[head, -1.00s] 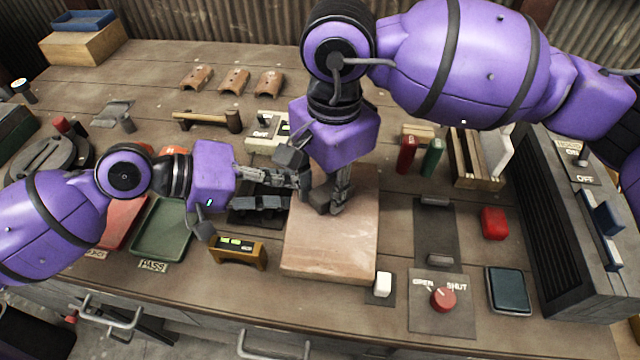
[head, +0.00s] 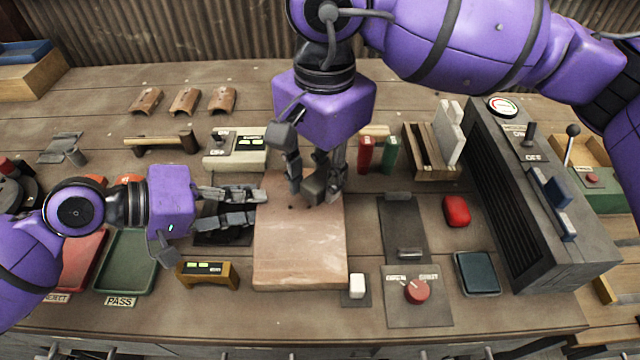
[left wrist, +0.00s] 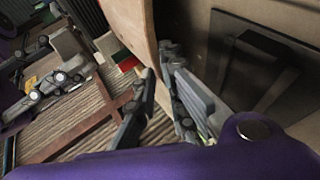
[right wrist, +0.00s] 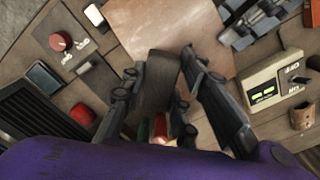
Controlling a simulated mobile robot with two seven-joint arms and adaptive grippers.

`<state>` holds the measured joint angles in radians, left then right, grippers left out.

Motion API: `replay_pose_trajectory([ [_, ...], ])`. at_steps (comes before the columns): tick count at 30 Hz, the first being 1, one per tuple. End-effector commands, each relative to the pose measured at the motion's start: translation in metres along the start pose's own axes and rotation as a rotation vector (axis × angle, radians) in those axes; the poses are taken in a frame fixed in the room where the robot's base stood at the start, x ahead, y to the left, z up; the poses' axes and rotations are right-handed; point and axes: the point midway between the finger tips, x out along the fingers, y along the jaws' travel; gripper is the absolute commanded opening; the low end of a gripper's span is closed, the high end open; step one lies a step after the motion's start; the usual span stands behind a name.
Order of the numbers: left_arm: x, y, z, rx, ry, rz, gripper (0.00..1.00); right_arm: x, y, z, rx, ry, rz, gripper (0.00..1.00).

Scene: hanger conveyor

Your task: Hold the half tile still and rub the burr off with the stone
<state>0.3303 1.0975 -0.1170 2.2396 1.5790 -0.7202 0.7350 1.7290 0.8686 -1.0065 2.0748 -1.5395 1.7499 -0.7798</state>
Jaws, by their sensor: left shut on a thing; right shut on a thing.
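The half tile appears to be the flat tan-pink slab (head: 300,255) in the middle of the bench; it also shows in the right wrist view (right wrist: 185,25). My left gripper (head: 260,206) is at the slab's left edge, fingers closed on it; the grip itself is poorly seen in the left wrist view. My right gripper (head: 317,196) is shut on a dark grey block, the stone (head: 314,187), over the slab's far right part. The stone also shows in the right wrist view (right wrist: 160,75). I cannot tell whether it touches the slab. Small dark specks lie on the slab left of it.
A white block (head: 357,285) stands close to the slab's near right corner. A red knob (head: 417,291) and a dark plate (head: 402,225) lie to the right. A digital gauge (head: 208,273) and a green tray (head: 127,262) are to the left. A switch box (head: 235,152) stands behind.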

Motion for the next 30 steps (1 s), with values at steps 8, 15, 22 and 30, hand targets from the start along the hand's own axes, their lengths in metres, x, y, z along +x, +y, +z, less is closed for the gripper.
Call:
replay_pose_trajectory([
  [8, 0.001, -0.004, 0.002, -0.009, -0.006, -0.008, 0.00, -0.025, 0.000, 0.001, -0.001, 0.000, -0.001, 0.00],
  [15, 0.001, -0.004, 0.002, -0.009, -0.006, -0.009, 0.00, -0.030, 0.000, 0.001, 0.000, 0.000, 0.000, 0.00],
  [22, 0.001, -0.005, 0.002, -0.010, -0.007, -0.009, 0.00, -0.030, 0.000, 0.001, 0.000, 0.000, 0.000, 0.00],
  [30, 0.001, -0.004, 0.002, -0.007, -0.006, -0.007, 0.28, -0.030, 0.000, 0.001, 0.000, 0.000, 0.000, 0.00],
])
